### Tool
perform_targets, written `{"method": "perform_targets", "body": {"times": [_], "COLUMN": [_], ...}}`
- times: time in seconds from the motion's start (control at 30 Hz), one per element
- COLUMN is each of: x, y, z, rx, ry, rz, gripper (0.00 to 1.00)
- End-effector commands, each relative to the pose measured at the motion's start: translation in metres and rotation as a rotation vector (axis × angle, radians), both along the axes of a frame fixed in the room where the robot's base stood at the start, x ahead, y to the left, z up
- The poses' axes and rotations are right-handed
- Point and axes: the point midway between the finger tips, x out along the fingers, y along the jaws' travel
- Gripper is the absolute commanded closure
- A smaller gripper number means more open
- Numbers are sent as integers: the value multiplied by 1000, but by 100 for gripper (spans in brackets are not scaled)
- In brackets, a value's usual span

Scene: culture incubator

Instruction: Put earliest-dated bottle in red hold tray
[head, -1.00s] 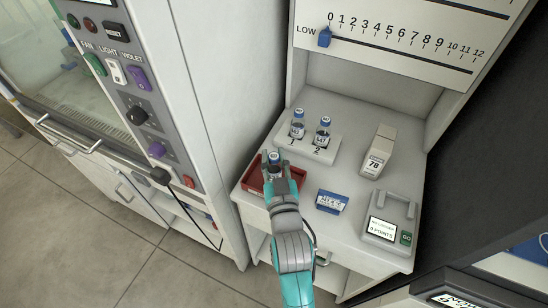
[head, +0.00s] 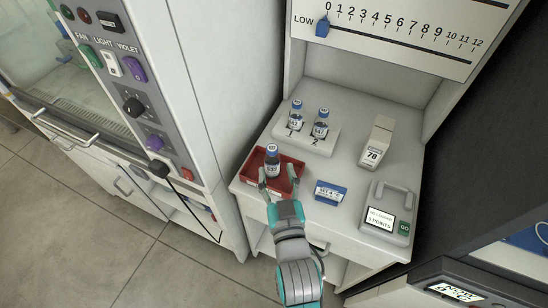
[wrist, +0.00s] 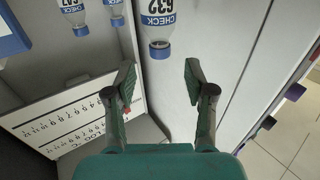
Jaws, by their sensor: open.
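A small bottle with a blue cap and a dark-lettered label (head: 272,163) stands upright in the red tray (head: 297,165). The same bottle shows at the top of the wrist view (wrist: 158,28), its label seemingly reading 632 with CHECK in blue. My gripper (head: 278,182) is open, on the near side of the bottle. In the wrist view the fingers (wrist: 160,82) are spread with nothing between them. Two similar bottles stand in the white rack, a left one (head: 295,117) at slot 1 and a right one (head: 321,124) at slot 2.
The white rack (head: 306,143) is behind the tray. A blue-edged label stand (head: 330,193), a device showing 78 (head: 376,145) and a grey device with a green button (head: 388,216) stand to the right. A cabinet with knobs (head: 135,105) rises at the left.

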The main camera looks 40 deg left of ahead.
Motion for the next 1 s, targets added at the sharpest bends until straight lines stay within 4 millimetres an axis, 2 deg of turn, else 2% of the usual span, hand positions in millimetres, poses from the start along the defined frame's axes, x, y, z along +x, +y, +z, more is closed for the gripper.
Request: {"method": "perform_targets", "body": {"times": [0.1, 0.3, 0.77, 0.87, 0.97, 1.0], "x": [-14, -28, -32, -31, -33, -34], "y": [-15, -30, -40, -60, -98, -116], "z": [-1, -1, -3, -14, -32, -41], "rx": [-1, -1, -3, -11, -25, -32], "ry": [1, 1, 3, 12, 28, 37], "rz": [0, 0, -7, -38, -97, -126], "gripper": [46, 46, 46, 46, 46, 46]}}
